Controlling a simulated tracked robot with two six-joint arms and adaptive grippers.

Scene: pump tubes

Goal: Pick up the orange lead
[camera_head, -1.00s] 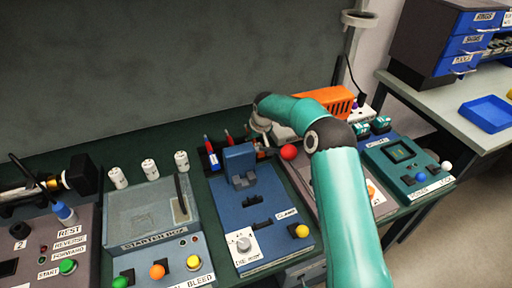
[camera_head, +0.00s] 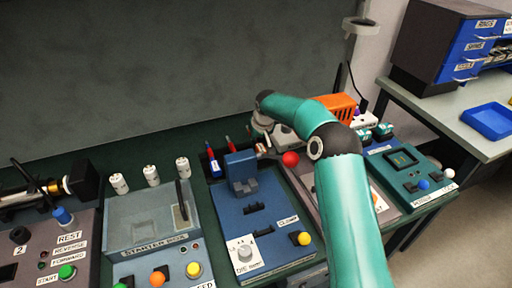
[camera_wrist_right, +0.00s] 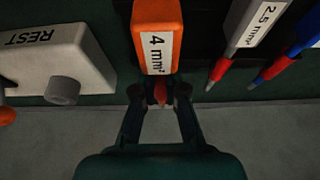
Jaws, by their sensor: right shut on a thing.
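The orange lead (camera_wrist_right: 157,38), a thick orange block with a white "4 mm²" label, fills the upper middle of the right wrist view. Its narrow reddish tip points toward my right gripper (camera_wrist_right: 160,93). The two dark fingertips are shut on this tip, one on each side. In the head view my right gripper (camera_head: 263,146) is small and partly hidden at the back of the bench, right of the blue crimping machine (camera_head: 252,215). The lead is hard to make out there. My left gripper is not in view.
A red-tipped lead (camera_wrist_right: 230,55) marked "2.5 mm²" and a blue lead (camera_wrist_right: 285,62) stand close beside the orange one. A pale block marked REST (camera_wrist_right: 55,60) is on the other side. A red ball knob (camera_head: 290,159) is near my right gripper.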

